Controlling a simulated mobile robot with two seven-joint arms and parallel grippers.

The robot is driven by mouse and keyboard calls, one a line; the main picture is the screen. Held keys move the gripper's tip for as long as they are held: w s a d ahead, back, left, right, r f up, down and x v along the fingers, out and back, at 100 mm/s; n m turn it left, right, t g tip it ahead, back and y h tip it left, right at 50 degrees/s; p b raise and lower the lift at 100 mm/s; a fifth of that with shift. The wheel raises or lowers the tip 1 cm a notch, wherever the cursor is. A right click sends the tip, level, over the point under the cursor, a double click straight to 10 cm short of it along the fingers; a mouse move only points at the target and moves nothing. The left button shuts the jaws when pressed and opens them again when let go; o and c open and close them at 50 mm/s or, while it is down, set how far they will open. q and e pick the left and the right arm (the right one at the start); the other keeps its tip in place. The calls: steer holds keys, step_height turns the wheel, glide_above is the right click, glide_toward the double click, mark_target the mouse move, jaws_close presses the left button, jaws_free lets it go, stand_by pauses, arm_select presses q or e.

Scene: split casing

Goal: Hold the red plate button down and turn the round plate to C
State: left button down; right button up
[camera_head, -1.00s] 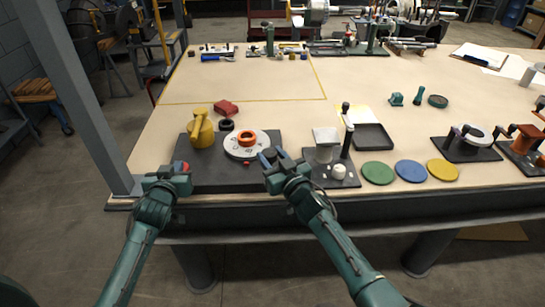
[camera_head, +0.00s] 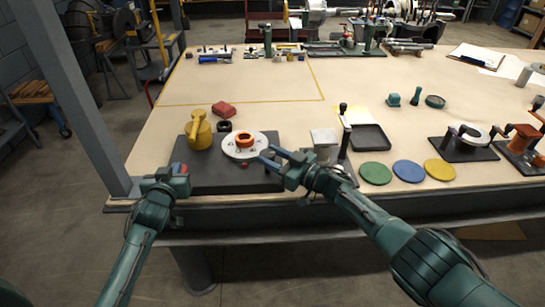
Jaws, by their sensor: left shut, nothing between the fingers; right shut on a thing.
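The round plate (camera_head: 230,152) is pale, with an orange ring (camera_head: 244,140) at its centre, and sits on a dark base (camera_head: 215,182). A red button (camera_head: 184,168) shows at the base's left side. My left gripper (camera_head: 178,170) is shut and empty with its tips at the button; I cannot tell if it is pressed down. My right gripper (camera_head: 270,156) is shut on the right edge of the round plate, its fingers pointing left. The exact grip point is small and partly hidden. I cannot read any letter marks on the plate.
A yellow vessel (camera_head: 199,133) stands at the base's back left, with a red block (camera_head: 223,109) and a dark ring (camera_head: 224,126) behind. A grey fixture (camera_head: 325,140) stands close to the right gripper. Green, blue and yellow discs (camera_head: 375,173) lie further right.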

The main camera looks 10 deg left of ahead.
steer(key=shift+a+n+g, duration=0.1)
steer(key=shift+n+g, duration=0.2)
steer(key=shift+g, duration=0.1)
steer(key=o, duration=1)
steer(key=shift+c, duration=0.2)
steer(key=shift+s+d+f, duration=0.1)
steer(key=shift+d, duration=0.6)
steer(key=shift+s+d, duration=0.5)
steer(key=shift+d, duration=0.15)
steer(key=v, duration=0.9)
steer(key=shift+s+d+f, duration=0.1)
